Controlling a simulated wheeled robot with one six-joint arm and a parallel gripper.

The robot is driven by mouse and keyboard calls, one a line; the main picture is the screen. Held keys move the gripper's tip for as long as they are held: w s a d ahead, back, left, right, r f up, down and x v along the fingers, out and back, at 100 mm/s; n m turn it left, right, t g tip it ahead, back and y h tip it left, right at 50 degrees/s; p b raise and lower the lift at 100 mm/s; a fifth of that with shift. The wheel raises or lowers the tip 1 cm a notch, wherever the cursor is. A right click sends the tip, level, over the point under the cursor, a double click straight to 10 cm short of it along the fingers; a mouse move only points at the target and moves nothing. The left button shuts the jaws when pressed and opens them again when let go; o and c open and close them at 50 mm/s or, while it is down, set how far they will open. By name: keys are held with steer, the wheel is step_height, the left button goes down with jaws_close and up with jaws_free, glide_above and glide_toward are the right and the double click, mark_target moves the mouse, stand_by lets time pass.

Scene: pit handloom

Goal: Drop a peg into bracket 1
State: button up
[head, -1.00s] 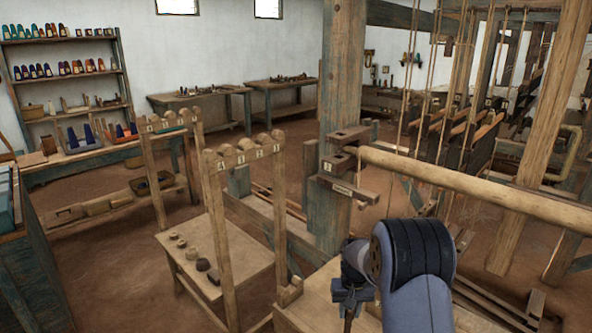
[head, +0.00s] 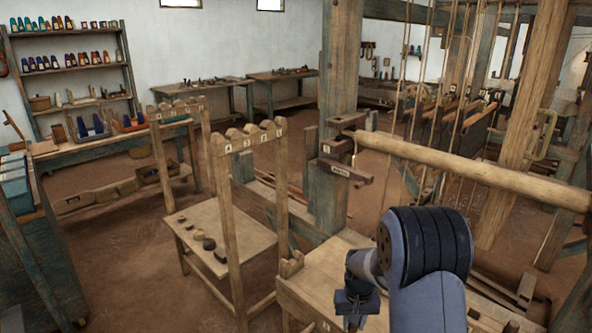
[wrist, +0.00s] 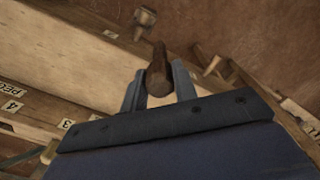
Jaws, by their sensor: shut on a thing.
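My gripper (wrist: 158,88) is shut on a brown wooden peg (wrist: 160,72) in the wrist view, with one finger on each side of it. In the head view my gripper (head: 354,303) hangs low at the bottom centre, above the wooden bench; the peg cannot be made out there. The labels are too small to read surely, so I cannot tell which is bracket 1. The gripper is below and apart from them.
A frame with several numbered rounded tops (head: 250,131) stands left of the post, by a low table (head: 215,235) with small dark pieces. The round beam (head: 450,170) crosses to the right. The wrist view shows a board marked PEG, 3 and 4 (wrist: 30,112). Floor is open at left.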

steer(key=s, duration=0.6)
steer(key=shift+f, duration=0.3)
